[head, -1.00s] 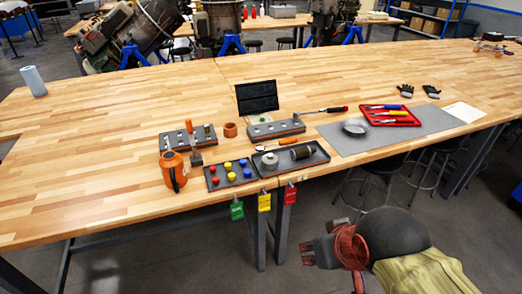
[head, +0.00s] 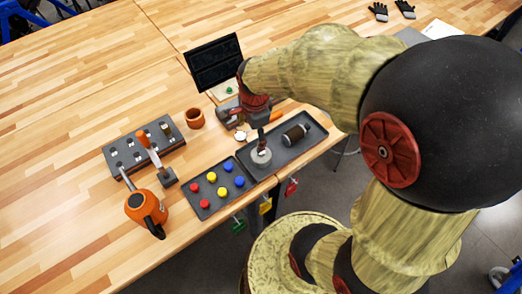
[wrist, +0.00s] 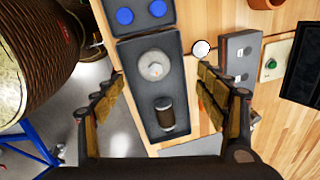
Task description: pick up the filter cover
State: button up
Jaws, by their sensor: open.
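The filter cover, as I take it, is a round light-grey disc (head: 261,158) with a small raised centre. It lies on the dark tray (head: 285,157), and it also shows in the wrist view (wrist: 154,66). A dark brown cylinder with pale ends (head: 297,134) lies on the same tray, and in the wrist view (wrist: 166,115) it is nearer my palm. My gripper (wrist: 161,78) is open and empty. In the wrist view its fingers lie to either side of the tray, with the disc between the tips. In the head view my gripper partly overlaps the disc.
A tray of red, yellow and blue knobs (head: 205,190) adjoins on the left. Nearby are an orange kettle-like can (head: 145,208), a grey holed block (head: 146,146), an orange-brown cup (head: 195,118) and a dark screen (head: 213,62). The table's front edge is close to the trays.

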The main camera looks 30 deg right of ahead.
aim_at(262, 154)
jog(key=shift+o, duration=0.8)
jog(key=d+f+m+p, duration=0.1)
jog(key=f+m, duration=0.2)
jog(key=w+d+f+m+g, duration=0.1)
jog(key=d+f+m, duration=0.1)
jog(key=f+m, duration=0.1)
jog(key=d+f+m+p, duration=0.1)
jog(key=f+m, duration=0.2)
jog(key=shift+w+d+f+m+g+p, duration=0.1)
jog(key=shift+w+d+m+g+p, duration=0.1)
jog(key=shift+m+g+p, duration=0.15)
jog(key=f, duration=0.3)
jog(key=shift+s+f+m, duration=0.2)
jog(key=shift+f+m, duration=0.05)
notch_tip(262, 154, down, 5)
jog(key=shift+s+a+b, duration=0.1)
jog(key=shift+s+b, duration=0.05)
jog(key=shift+b, duration=0.2)
jog(key=c, duration=0.3)
jog(key=c, duration=1.5)
jog(key=shift+r, duration=0.15)
